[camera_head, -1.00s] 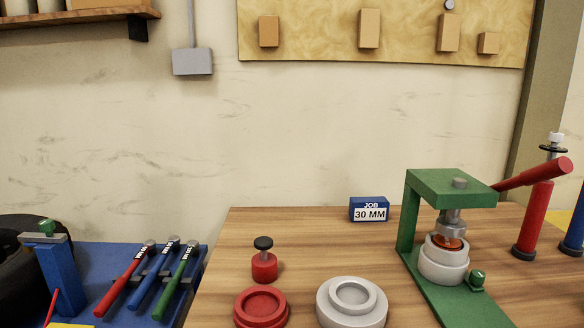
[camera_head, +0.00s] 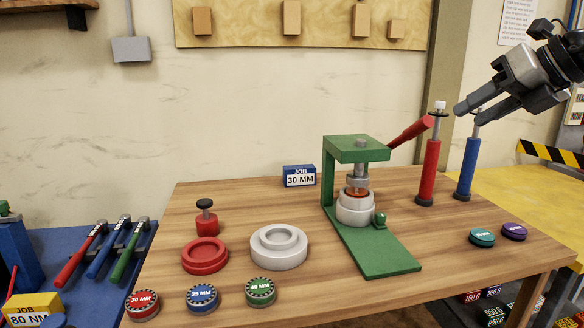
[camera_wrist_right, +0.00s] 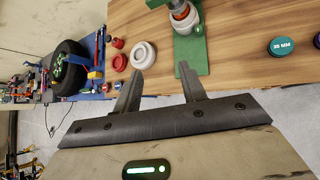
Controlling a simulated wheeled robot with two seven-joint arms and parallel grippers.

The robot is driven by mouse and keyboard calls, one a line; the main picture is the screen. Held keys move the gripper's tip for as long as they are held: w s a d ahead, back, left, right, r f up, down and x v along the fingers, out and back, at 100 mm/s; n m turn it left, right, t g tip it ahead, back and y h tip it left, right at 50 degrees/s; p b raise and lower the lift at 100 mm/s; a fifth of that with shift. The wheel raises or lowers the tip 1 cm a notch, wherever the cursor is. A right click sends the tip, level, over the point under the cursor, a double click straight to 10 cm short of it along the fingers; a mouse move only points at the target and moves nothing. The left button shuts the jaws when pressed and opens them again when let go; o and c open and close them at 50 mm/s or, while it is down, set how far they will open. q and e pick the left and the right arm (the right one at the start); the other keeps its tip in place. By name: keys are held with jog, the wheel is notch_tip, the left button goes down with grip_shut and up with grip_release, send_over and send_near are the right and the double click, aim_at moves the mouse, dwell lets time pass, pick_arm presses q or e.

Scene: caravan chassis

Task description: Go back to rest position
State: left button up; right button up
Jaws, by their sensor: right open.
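My right gripper (camera_head: 468,110) is at the upper right of the head view, raised near the tops of the red post (camera_head: 430,165) and the blue post (camera_head: 467,165). In the right wrist view its two fingers (camera_wrist_right: 158,85) stand apart with nothing between them. The green press (camera_head: 360,148) stands on the wooden table (camera_head: 420,235), with a white stepped piece (camera_head: 355,208) under its ram. I cannot tell whether the gripper touches the blue post's top. My left gripper is not in view.
A red ring (camera_head: 205,255), a white ring (camera_head: 278,248) and several labelled discs (camera_head: 201,297) lie on the table. The JOB 30 MM block (camera_head: 299,176) stands at the back. Torque wrenches (camera_head: 104,250) lie on the blue bench at left. The air above the table's left is clear.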

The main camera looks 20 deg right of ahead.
jog(key=w+a+f+m+t+y, duration=0.3)
jog(key=w+a+f+t+y, duration=0.15)
jog(key=a, duration=0.35)
jog(key=w+a+f+m+t+y, duration=0.2)
jog(key=w+a+f+t+y, duration=0.1)
jog(key=a+f+y, duration=0.4)
jog(key=s+f+m+g+h, duration=0.1)
jog(key=s+f+m+h, duration=0.2)
jog(key=f+m+h, duration=0.75)
jog(key=s+f+m+g+h, duration=0.25)
jog(key=f+m+h, duration=0.45)
jog(key=f+m, duration=0.5)
jog(key=s+a+f+m+g+y, duration=0.2)
jog(key=s+a+f+g, duration=0.35)
jog(key=s, duration=0.45)
jog(key=s+a+f+m+g+y, duration=0.2)
jog(key=s+a+f+g, duration=0.4)
jog(key=s, duration=0.5)
jog(key=w+a+f+t+y, duration=0.2)
jog(key=w+a+f+t, duration=0.4)
jog(key=f+t, duration=0.2)
jog(key=shift+w+y, duration=0.3)
jog(key=shift+w, duration=0.1)
